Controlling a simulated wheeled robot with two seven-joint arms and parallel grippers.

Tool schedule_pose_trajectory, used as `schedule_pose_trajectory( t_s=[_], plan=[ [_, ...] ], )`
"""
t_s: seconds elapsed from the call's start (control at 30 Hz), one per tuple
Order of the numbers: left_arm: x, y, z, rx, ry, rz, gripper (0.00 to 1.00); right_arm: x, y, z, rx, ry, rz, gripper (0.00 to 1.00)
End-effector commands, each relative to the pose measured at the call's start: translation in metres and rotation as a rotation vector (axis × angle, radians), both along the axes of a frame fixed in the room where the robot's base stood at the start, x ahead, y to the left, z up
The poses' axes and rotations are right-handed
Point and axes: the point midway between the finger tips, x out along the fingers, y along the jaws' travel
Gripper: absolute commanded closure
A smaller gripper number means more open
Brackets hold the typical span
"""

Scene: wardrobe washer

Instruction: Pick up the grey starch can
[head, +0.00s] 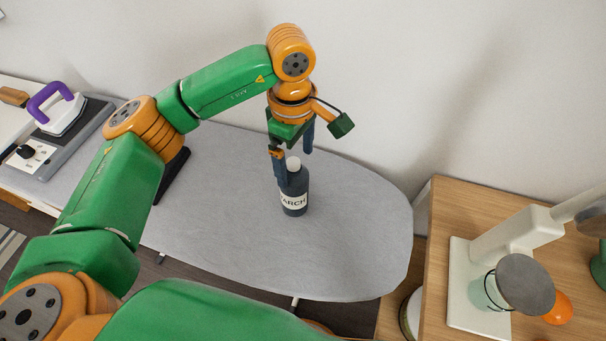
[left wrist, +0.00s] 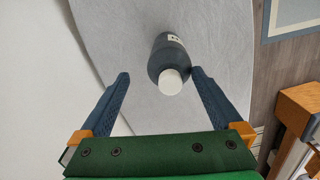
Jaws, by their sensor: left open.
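The grey starch can (head: 294,198) stands upright on the grey ironing board (head: 240,235), with a white cap and a white label reading "ARCH". My left gripper (head: 293,165) is above the can and points down, with one finger overlapping the can's upper left side in the head view. In the left wrist view the can (left wrist: 168,58) shows cap toward me, just beyond the open fingertips and nearer the right finger. The left gripper (left wrist: 160,77) is open and empty. I cannot tell whether a finger touches the can. My right gripper is not in view.
An iron with a purple handle (head: 50,97) stands on a grey rest at the left, beside a white socket panel (head: 32,155). The board around the can is clear.

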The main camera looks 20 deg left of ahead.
Motion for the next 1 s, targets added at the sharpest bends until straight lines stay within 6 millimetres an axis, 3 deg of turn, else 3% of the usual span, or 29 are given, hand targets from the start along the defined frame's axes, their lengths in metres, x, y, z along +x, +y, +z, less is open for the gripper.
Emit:
schedule_pose_trajectory(
  t_s=[0.17,0.3,0.4,0.67,1.0],
  plan=[
    [-0.001,0.003,-0.017,0.014,0.006,0.002,0.00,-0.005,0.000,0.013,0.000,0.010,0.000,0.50],
    [-0.005,0.001,-0.041,0.012,0.008,0.002,0.00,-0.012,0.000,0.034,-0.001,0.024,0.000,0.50],
    [-0.004,0.000,-0.062,0.011,0.005,0.002,0.00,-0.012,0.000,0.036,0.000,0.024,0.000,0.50],
    [-0.004,0.000,-0.072,0.008,0.001,0.001,0.00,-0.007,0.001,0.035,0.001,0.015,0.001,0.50],
    [-0.004,0.000,-0.071,0.008,0.001,0.001,0.89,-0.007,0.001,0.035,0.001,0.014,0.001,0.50]
  ],
)
